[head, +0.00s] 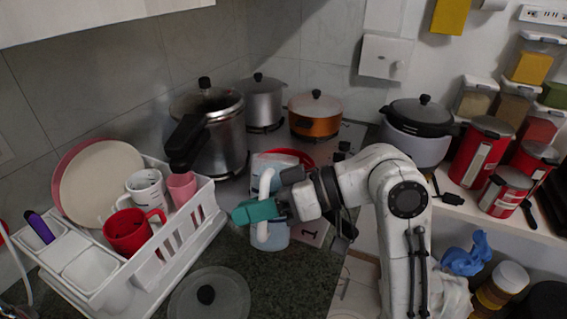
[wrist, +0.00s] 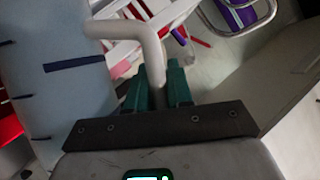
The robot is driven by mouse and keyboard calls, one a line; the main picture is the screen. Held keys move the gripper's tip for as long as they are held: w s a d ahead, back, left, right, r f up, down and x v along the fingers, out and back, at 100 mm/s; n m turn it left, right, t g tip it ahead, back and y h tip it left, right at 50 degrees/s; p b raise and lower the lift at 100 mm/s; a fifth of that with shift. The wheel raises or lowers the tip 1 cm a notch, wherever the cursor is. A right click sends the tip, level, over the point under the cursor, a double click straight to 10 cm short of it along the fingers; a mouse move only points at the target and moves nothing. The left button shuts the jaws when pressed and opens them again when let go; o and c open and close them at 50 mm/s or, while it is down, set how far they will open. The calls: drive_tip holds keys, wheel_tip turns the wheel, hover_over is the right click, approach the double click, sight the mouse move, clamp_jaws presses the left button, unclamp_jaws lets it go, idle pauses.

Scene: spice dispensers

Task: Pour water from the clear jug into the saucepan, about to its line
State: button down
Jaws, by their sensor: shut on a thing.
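The clear jug (head: 271,236) has a white handle and looks roughly upright in the middle of the head view. My gripper (head: 258,211), with teal fingers, is shut on the jug's handle. In the wrist view the handle (wrist: 150,50) passes between my fingers (wrist: 160,95), and the jug's pale wall (wrist: 60,75) with dark marks fills the left side. The water level is not clear. A red round rim (head: 294,154), likely the saucepan, shows just behind the jug and is mostly hidden by it. Its line and inside cannot be seen.
A white dish rack (head: 186,238) with mugs and plates stands at left. A clear lid (head: 225,290) lies on the dark counter. A pressure cooker (head: 225,140), a grey pot (head: 263,103) and an orange pot (head: 315,117) stand behind. A card marked 1 (head: 309,232) is beside the jug.

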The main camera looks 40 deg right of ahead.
drive_tip(key=shift+w+d+r+m+b, duration=0.3)
drive_tip(key=shift+d+b, duration=0.1)
drive_tip(key=shift+b, duration=0.65)
drive_tip(key=shift+w+d+r+y+p, duration=0.15)
drive_tip(key=shift+d+y+p, duration=0.15)
drive_tip(key=shift+p, duration=0.15)
drive_tip(key=shift+r+m, duration=0.1)
drive_tip(key=shift+m, duration=0.2)
drive_tip(key=shift+w+d+r+y+p, duration=0.15)
drive_tip(key=shift+r+y+p, duration=0.15)
drive_tip(key=shift+p, duration=0.2)
drive_tip(key=shift+w+d+r+m+g+y+p, duration=0.1)
drive_tip(key=shift+w+d+r+m+y+p, duration=0.25)
drive_tip(key=shift+r+m+p, duration=0.6)
drive_tip(key=shift+w+d+r+m+g+y+p, duration=0.1)
drive_tip(key=shift+w+d+r+m+y+p, duration=0.2)
drive_tip(key=shift+d+r+p, duration=0.75)
drive_tip(key=shift+w+a+r+m+g+y+p, duration=0.2)
drive_tip(key=shift+r+m+p, duration=0.45)
drive_tip(key=shift+p, duration=0.85)
idle(2.2)
